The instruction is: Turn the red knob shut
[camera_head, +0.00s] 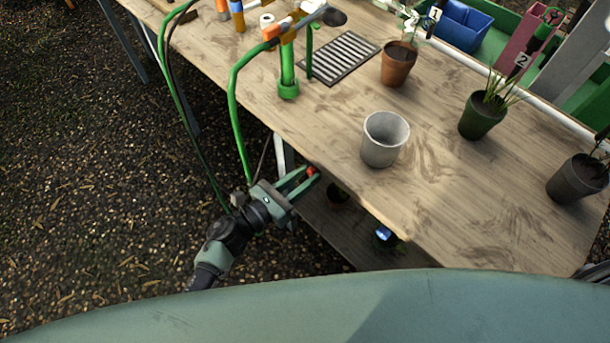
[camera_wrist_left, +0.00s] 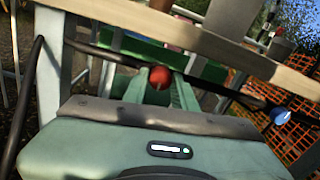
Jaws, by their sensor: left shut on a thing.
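The red knob (camera_head: 312,171) sits at the front edge of the wooden table, partly hidden by my gripper. It also shows as a red ball in the left wrist view (camera_wrist_left: 160,77), between the fingers. My left gripper (camera_head: 304,178) reaches in from the left and is shut on the red knob. In the left wrist view its green fingers (camera_wrist_left: 160,90) lie on both sides of the knob. What the knob is mounted on is mostly hidden. My right gripper is in neither view.
A grey pot (camera_head: 384,140) stands on the table (camera_head: 440,210) near the knob. Potted plants (camera_head: 397,65) (camera_head: 483,114) (camera_head: 577,179) stand farther right. A green hose (camera_head: 234,110) hangs over the left edge. A blue-topped thing (camera_head: 384,233) is below the tabletop.

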